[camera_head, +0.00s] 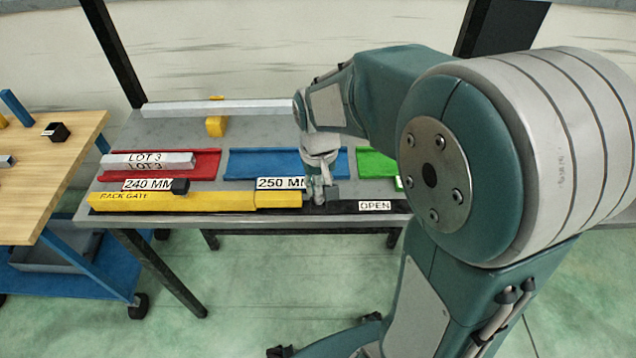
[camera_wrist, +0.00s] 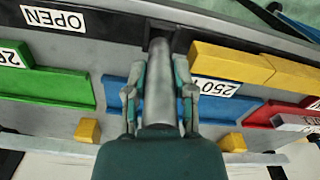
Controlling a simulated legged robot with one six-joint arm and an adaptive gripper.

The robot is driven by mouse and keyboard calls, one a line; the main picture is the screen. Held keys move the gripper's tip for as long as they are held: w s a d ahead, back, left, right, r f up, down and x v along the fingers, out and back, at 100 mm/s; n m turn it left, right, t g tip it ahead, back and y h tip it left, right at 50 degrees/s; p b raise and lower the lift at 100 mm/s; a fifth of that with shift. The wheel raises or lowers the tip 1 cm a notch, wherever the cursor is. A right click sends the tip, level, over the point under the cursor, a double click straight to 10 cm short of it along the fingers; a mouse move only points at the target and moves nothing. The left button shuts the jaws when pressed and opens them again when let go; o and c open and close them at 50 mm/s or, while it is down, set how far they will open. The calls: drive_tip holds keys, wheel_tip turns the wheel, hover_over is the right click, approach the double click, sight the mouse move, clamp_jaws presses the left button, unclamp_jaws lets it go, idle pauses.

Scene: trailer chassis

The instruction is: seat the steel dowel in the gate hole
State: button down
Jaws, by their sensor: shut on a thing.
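The steel dowel (camera_wrist: 158,92) is a grey cylinder between the fingers of my gripper (camera_wrist: 157,100) in the wrist view. My gripper is shut on it. The dowel's far end points at the dark track (camera_wrist: 118,25) beside the end of the yellow rack gate (camera_wrist: 230,65). In the head view my gripper (camera_head: 318,192) is low over the track, just right of the end of the yellow gate (camera_head: 170,201). The dowel cannot be made out clearly there.
Red (camera_head: 207,170), blue (camera_head: 255,163) and green (camera_head: 375,161) trays lie behind the track. A grey LOT 3 bar (camera_head: 148,160) lies at the red tray. A yellow block (camera_head: 216,126) and a long pale bar (camera_head: 230,107) are further back. A wooden-topped cart (camera_head: 50,165) stands left.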

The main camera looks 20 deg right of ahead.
drive_tip(key=shift+f, duration=1)
idle(0.4)
drive_tip(key=shift+c, duration=1.9)
unclamp_jaws()
wheel_tip(320, 180, up, 12)
drive_tip(key=shift+f, duration=0.1)
drive_tip(key=s+r+t, duration=0.2)
drive_tip(key=s+t, duration=0.3)
drive_tip(key=s, duration=0.9)
drive_tip(key=shift+r+n+t, duration=0.25)
drive_tip(key=shift+n+t, duration=0.05)
